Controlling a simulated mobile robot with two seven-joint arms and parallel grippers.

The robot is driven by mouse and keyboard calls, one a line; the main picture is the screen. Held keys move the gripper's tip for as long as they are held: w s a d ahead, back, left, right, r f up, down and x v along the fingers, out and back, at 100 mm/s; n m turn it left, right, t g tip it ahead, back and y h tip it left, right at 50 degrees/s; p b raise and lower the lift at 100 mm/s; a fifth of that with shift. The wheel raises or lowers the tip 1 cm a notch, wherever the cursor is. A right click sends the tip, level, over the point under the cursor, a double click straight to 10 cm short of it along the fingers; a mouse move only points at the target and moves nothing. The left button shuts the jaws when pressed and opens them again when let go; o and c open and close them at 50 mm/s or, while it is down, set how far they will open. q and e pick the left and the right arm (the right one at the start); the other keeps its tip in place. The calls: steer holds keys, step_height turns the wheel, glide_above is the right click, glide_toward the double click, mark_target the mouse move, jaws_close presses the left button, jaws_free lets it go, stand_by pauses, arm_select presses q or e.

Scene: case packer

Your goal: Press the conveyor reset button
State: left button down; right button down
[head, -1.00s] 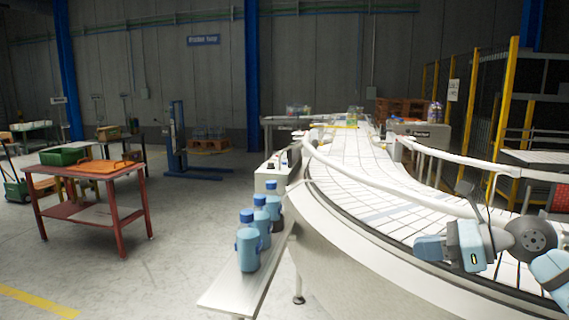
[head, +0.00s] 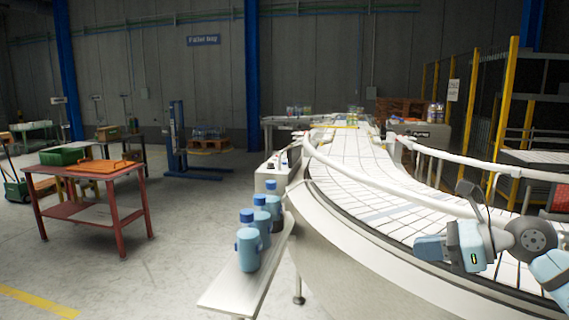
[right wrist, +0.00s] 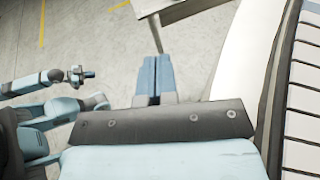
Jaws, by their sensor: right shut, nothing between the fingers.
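The curved white conveyor (head: 362,180) runs from the right foreground to the back of the hall. A pale control box (head: 268,178) stands at its left side, with small dark and light parts on top. I cannot make out which of them is the reset button. My right gripper (head: 430,248) is shut and empty over the near right part of the conveyor, well apart from the box. Its closed blue fingers also show in the right wrist view (right wrist: 155,78). My left gripper (right wrist: 82,74) shows small at the left of the right wrist view; its jaws are unclear.
Blue bottles (head: 248,248) stand in a row on a narrow side shelf (head: 232,292) left of the conveyor. White guard rails (head: 385,184) line the belt. A red table (head: 92,185) stands at left, with open floor between. Yellow-posted fencing (head: 506,110) stands at right.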

steer(key=s+a+f+m+y+p, duration=0.3)
steer(key=a+m+y, duration=0.2)
steer(key=s+d+f+m+t+h+p, duration=0.1)
steer(key=s+f+m+t+h+p, duration=0.4)
steer(key=f+m, duration=0.85)
steer(key=s+f+m+t+h+p, duration=0.3)
steer(key=s+f+m+t+h, duration=0.3)
steer(key=m, duration=1.4)
steer(key=s+a+f+m+g+h+p, duration=0.2)
steer(key=s+f+m+g, duration=0.4)
steer(key=s+f, duration=0.5)
steer(key=shift+s+f+m+g+h, duration=0.2)
steer(key=shift+s+m+g+h, duration=0.25)
steer(key=shift+s, duration=0.5)
